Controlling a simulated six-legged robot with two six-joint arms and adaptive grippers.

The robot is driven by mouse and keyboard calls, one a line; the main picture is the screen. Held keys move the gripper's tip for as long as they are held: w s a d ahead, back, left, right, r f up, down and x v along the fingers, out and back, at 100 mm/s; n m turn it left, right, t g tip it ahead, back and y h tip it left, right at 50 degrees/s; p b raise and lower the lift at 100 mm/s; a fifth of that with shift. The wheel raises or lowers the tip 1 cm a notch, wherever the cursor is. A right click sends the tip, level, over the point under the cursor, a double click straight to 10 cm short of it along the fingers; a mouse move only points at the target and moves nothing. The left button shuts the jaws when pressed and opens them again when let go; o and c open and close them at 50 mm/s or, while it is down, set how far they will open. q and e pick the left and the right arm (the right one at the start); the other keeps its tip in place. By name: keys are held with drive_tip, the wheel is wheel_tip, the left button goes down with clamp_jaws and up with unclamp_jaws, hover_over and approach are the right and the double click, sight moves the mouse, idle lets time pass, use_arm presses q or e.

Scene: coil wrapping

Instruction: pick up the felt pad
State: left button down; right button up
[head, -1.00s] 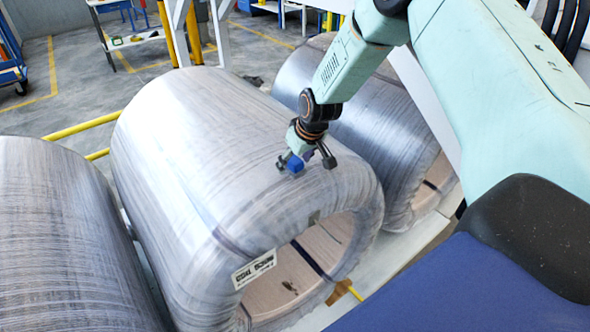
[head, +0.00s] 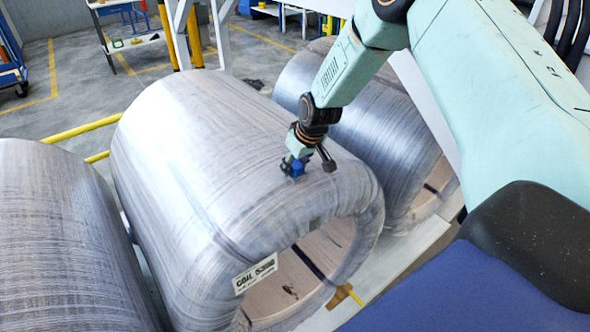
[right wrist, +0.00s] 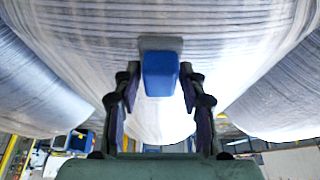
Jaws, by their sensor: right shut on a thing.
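The felt pad (head: 297,169) shows as a small blue block on the near upper side of the middle wrapped coil (head: 200,130). In the right wrist view the pad (right wrist: 160,75) is a blue block with a grey strip at its far end, between my two dark fingers. My right gripper (head: 303,165) is shut on the pad, close to the coil's wrapped surface. I cannot tell whether the pad still touches the coil. My left gripper is not in view.
Another wrapped coil (head: 70,235) stands at the left and a third (head: 365,125) behind on the right. The middle coil has a white label (head: 255,274) by its open bore (head: 300,275). A yellow rail (head: 85,128) runs between the coils at the left.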

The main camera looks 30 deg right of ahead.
sight(295, 164)
wheel_tip(295, 164, up, 10)
drive_tip(key=shift+s+f+p, duration=0.15)
drive_tip(key=shift+f+p, duration=0.05)
drive_tip(key=shift+p, duration=0.6)
drive_tip(key=shift+r, duration=0.15)
drive_tip(key=shift+a+f, duration=0.15)
drive_tip(key=shift+f, duration=0.05)
drive_tip(key=s+a+b, duration=0.3)
drive_tip(key=a+b, duration=0.4)
drive_tip(key=a, duration=0.2)
drive_tip(key=s+a+f+b, duration=0.1)
drive_tip(key=s+a+b, duration=0.2)
drive_tip(key=a+b, duration=0.5)
drive_tip(key=shift+s+a+m, duration=0.3)
drive_tip(key=shift+a+m, duration=0.05)
drive_tip(key=shift+m, duration=0.05)
